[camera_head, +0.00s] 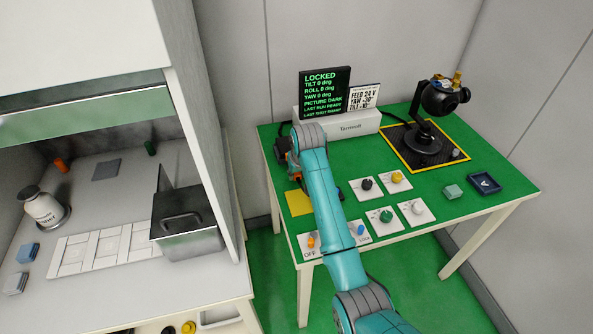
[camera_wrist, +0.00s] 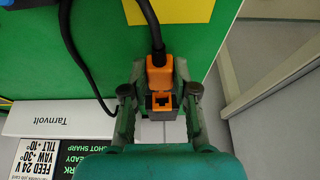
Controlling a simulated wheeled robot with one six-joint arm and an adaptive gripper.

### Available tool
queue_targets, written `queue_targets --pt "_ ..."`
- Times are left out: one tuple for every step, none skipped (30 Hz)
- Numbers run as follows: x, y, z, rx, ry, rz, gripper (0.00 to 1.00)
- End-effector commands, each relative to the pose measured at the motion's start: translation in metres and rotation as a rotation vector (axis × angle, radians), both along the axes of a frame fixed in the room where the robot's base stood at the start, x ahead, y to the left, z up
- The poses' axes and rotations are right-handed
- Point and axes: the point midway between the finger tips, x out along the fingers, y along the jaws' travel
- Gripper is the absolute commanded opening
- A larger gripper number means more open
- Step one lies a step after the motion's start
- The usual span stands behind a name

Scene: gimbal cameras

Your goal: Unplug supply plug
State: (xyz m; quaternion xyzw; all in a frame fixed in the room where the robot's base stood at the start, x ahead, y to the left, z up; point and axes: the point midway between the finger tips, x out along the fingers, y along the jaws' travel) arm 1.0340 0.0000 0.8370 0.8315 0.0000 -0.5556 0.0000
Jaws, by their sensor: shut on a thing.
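The orange supply plug (camera_wrist: 159,76) with a thick black cord (camera_wrist: 150,22) is in the wrist view, between the fingers of my gripper (camera_wrist: 160,68), which is shut on it. A dark block with an orange-edged square socket opening (camera_wrist: 162,102) shows just below the plug. I cannot tell whether the plug is seated in anything. In the head view, my gripper (camera_head: 287,155) is at the left edge of the green table, beside the white Tarnvolt unit (camera_head: 349,128). My arm hides most of the plug there.
The unit's screen (camera_head: 325,93) reads LOCKED. A gimbal camera (camera_head: 428,140) stands on a yellow-edged black mat at the right. Several knobs (camera_head: 386,216) and switches (camera_head: 310,241) sit on the table front. A yellow patch (camera_head: 299,202) lies near my arm. A grey cabinet (camera_head: 200,120) stands left.

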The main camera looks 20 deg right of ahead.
Motion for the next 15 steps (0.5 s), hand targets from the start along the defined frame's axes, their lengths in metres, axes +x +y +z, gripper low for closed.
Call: queue_targets --pt "-0.0007 0.0000 0.0001 0.000 0.000 0.000 0.00" --pt "-0.0008 0.0000 0.0002 0.000 0.000 0.000 0.00" --pt "-0.0010 0.0000 0.0002 0.000 0.000 0.000 0.00" --pt "-0.0010 0.0000 0.0002 0.000 0.000 0.000 0.00" --pt "-0.0009 0.0000 0.0002 0.000 0.000 0.000 0.00" --pt "-0.0009 0.0000 0.0002 0.000 0.000 0.000 0.00" --pt "-0.0009 0.0000 0.0002 0.000 0.000 0.000 0.00" --pt "-0.0009 0.0000 0.0002 0.000 0.000 0.000 0.00" --pt "-0.0008 0.0000 0.0002 0.000 0.000 0.000 0.00" --pt "-0.0009 0.0000 0.0004 0.000 0.000 0.000 0.00" --pt "-0.0008 0.0000 0.0006 0.000 0.000 0.000 0.00" --pt "-0.0008 0.0000 0.0013 0.000 0.000 0.000 0.00" --pt "-0.0008 0.0000 0.0019 0.000 0.000 0.000 0.00" --pt "-0.0007 0.0000 0.0028 0.000 0.000 0.000 0.00" --pt "-0.0007 0.0000 0.0044 0.000 0.000 0.000 0.00"
